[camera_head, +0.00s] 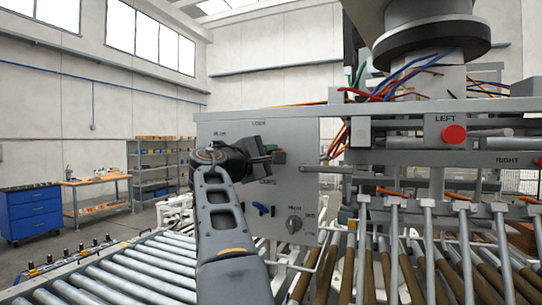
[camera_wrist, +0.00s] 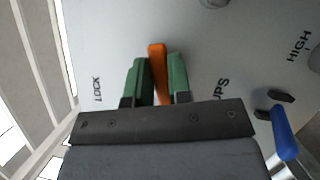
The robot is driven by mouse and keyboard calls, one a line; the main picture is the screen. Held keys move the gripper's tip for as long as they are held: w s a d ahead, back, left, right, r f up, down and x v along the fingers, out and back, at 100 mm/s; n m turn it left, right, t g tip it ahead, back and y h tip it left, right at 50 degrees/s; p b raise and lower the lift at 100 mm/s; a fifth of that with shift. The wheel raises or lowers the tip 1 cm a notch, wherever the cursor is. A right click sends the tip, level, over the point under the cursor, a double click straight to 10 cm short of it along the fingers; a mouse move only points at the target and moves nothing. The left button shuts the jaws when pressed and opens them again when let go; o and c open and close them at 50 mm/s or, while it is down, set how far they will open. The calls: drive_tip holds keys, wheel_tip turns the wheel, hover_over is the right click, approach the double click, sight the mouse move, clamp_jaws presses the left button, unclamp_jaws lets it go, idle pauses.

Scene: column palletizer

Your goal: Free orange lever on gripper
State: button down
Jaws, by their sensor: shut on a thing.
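The orange lever (camera_wrist: 157,80) stands out from a light grey panel in the wrist view, between the printed words LOCK and one ending in "UPS". My gripper (camera_wrist: 159,62) has its two green fingers on either side of the lever, shut on it. The lever's lower part is hidden behind the gripper's dark body. In the head view my gripper (camera_head: 273,156) is at the upper part of the grey panel (camera_head: 315,205), and the lever is hard to make out there.
A blue lever (camera_head: 263,209) and a round knob (camera_head: 294,224) sit lower on the panel. A red button (camera_head: 454,134) marked LEFT is on a bar at right. Several hanging rods (camera_head: 429,250) fill the lower right. A roller conveyor (camera_head: 130,275) runs at lower left.

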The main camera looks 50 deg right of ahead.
drive_tip(key=shift+f, duration=0.1)
drive_tip(key=c, duration=1)
unclamp_jaws()
drive_tip(key=shift+c, duration=0.2)
drive_tip(key=w+a+f+b, duration=0.1)
drive_tip(key=w+a+b, duration=0.1)
drive_tip(key=a, duration=1.1)
drive_tip(key=shift+a+f+b, duration=0.3)
drive_tip(key=shift+b, duration=0.35)
drive_tip(key=shift+s, duration=0.1)
